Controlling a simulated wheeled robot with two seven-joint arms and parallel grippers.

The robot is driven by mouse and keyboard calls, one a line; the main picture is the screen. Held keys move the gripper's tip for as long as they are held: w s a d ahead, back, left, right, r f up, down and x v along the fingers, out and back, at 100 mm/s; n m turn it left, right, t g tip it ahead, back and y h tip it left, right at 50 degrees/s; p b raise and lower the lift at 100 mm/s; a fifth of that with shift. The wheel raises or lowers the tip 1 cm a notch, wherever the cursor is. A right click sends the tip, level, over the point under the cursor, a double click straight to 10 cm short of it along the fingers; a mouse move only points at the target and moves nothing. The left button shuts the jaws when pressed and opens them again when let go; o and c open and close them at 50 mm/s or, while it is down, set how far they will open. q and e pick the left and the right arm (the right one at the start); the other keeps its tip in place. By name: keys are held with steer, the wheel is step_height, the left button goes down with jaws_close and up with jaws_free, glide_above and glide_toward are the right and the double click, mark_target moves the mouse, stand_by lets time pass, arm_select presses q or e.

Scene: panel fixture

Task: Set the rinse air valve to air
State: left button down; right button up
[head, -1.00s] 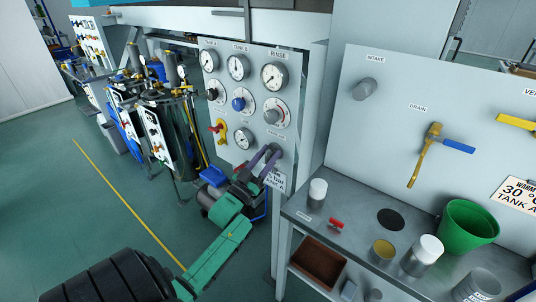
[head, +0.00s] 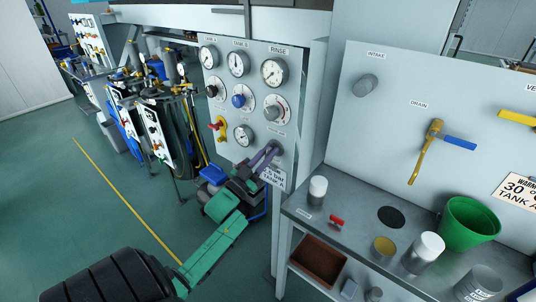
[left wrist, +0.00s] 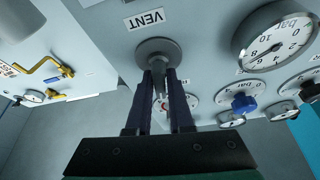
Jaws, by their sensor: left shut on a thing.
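The rinse air valve (head: 277,147) is a grey round fitting at the lower right of the gauge panel (head: 218,128). My left gripper (head: 270,153) reaches it from below left in the head view. In the left wrist view, the round grey valve base (left wrist: 158,49) sits under a VENT label (left wrist: 145,19). My left gripper's dark fingers (left wrist: 160,78) are shut on the valve's handle, just in front of the base. The fingers hide most of the handle, so its exact setting is hard to read. My right gripper is not in view.
Gauges (head: 274,72), a blue knob (head: 239,101) and a red-yellow valve (head: 219,127) are on the same panel, left and above. A bench (head: 350,215) with cups and a green bucket (head: 468,224) stands at right. Open floor (head: 90,210) lies at left.

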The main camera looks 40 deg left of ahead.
arm_select(q)
steer(key=m+h, duration=0.1)
steer(key=m, duration=0.2)
steer(key=m+g+h+b, duration=0.1)
steer(key=m+h, duration=0.1)
steer(key=m, duration=0.1)
steer(key=shift+f, duration=0.15)
steer(key=m+h, duration=0.1)
steer(key=m, duration=0.1)
steer(key=m+g, duration=0.1)
steer(key=m, duration=0.2)
steer(key=shift+d+g+h, duration=0.1)
steer(key=shift+g+h, duration=0.2)
steer(key=shift+h, duration=0.1)
steer(key=m+g, duration=0.1)
steer(key=m, duration=0.4)
steer(key=shift+g+h+p, duration=0.3)
steer(key=shift+g+p, duration=0.05)
steer(key=shift+g, duration=0.05)
steer(key=shift+d+f+m+g+p, duration=0.1)
steer(key=shift+m+g+p, duration=0.4)
steer(key=shift+m, duration=1.1)
steer(key=c, duration=0.9)
jaws_free()
steer(key=shift+s, duration=0.1)
